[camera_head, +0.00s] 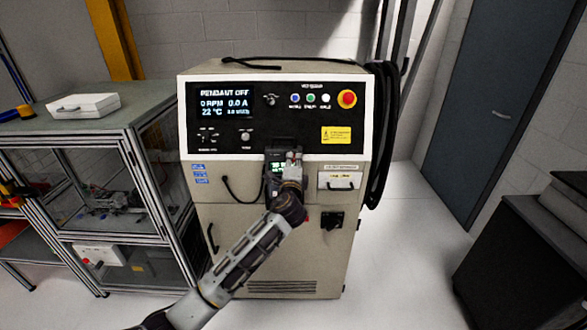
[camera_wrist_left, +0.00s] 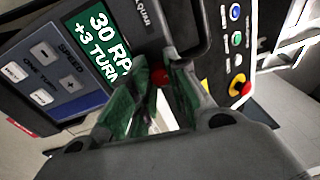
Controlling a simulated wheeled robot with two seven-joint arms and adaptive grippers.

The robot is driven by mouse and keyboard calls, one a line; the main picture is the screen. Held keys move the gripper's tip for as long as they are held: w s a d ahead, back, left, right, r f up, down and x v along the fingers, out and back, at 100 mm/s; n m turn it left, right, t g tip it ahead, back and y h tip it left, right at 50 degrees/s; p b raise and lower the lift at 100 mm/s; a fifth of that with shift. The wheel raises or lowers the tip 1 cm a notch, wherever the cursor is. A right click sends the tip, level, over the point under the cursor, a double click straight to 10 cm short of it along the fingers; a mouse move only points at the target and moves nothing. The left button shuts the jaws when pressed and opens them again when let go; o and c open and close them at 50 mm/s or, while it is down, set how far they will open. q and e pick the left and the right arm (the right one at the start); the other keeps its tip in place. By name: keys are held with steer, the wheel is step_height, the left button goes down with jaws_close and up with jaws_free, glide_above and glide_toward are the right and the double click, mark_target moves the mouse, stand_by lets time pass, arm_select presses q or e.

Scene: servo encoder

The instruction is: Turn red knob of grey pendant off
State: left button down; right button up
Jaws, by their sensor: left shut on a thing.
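The grey pendant (camera_wrist_left: 28,65) fills the left of the left wrist view. Its green screen (camera_wrist_left: 98,38) reads "30 RPM" and "+3 TURN", cut off at the edge. The red knob (camera_wrist_left: 161,77) shows between the two fingers of my left gripper (camera_wrist_left: 168,82), which is shut on it; the fingers hide most of the knob. In the head view the pendant (camera_head: 279,166) hangs at the front of the cabinet, partly behind my left gripper (camera_head: 291,158). The knob cannot be made out there. My right gripper is not in view.
The beige cabinet (camera_head: 233,224) has a black panel whose display (camera_head: 224,101) reads "PENDANT OFF", "0 RPM". A red emergency button (camera_head: 347,99) sits at the panel's upper right. Black cables (camera_head: 384,130) hang on its right side. A framed glass enclosure (camera_head: 95,189) stands left.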

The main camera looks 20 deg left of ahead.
arm_select(q)
steer(key=n+b, duration=0.2)
steer(key=shift+f+n, duration=0.25)
steer(key=shift+n, duration=0.05)
steer(key=shift+n+b, duration=0.6)
steer(key=shift+r+n+y+b, duration=0.1)
steer(key=shift+n+y+b, duration=0.2)
steer(key=shift+n+b, duration=0.15)
steer(key=c, duration=1.3)
jaws_free()
steer(key=shift+r, duration=0.1)
steer(key=shift+s+d, duration=0.15)
steer(key=shift+s, duration=0.3)
steer(key=shift+v, duration=5.55)
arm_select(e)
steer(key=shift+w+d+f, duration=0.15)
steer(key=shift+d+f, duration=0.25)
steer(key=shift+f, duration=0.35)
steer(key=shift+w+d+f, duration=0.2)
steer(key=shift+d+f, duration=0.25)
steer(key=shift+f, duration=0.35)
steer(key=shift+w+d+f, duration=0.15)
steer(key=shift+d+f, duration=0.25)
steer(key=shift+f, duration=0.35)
